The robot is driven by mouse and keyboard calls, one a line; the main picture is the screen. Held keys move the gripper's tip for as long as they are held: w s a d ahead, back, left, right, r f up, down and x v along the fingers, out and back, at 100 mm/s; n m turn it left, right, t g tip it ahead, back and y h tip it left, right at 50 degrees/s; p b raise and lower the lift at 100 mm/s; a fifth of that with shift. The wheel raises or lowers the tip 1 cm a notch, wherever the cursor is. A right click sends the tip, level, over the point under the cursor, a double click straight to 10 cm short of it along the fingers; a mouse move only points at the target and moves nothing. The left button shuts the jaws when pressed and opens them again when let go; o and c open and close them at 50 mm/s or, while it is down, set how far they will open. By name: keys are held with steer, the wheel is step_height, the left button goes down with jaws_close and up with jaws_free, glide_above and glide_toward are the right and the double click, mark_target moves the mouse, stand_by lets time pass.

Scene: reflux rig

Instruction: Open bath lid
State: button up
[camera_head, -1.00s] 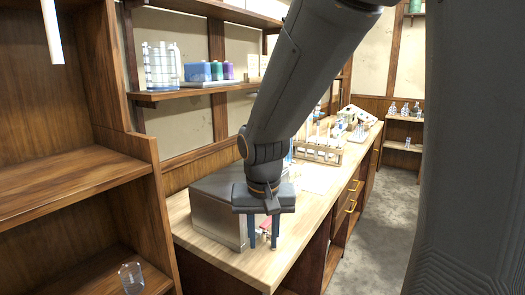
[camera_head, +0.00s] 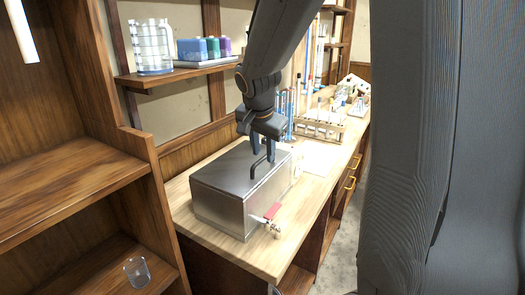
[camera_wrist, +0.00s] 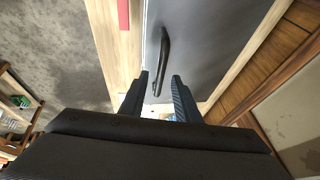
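The bath is a metal box (camera_head: 220,207) on the wooden bench, with its flat grey lid (camera_head: 225,170) lying closed on top. A dark bar handle (camera_head: 256,166) stands on the lid; it also shows in the wrist view (camera_wrist: 164,55), running lengthwise. My gripper (camera_head: 275,152) is over the far part of the lid, close to the handle. In the wrist view my gripper (camera_wrist: 161,76) is open, its two fingertips apart, with the handle's near end appearing between them. I cannot tell whether a finger touches the handle.
A test-tube rack (camera_head: 320,130) and other glassware stand farther along the bench. A shelf with bottles (camera_head: 205,48) hangs behind the bath. A wooden cabinet (camera_head: 75,195) stands at left. Bare bench lies right of the bath.

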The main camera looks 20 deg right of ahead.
steer(key=shift+w+f, duration=0.2)
steer(key=shift+f, duration=0.25)
jaws_close()
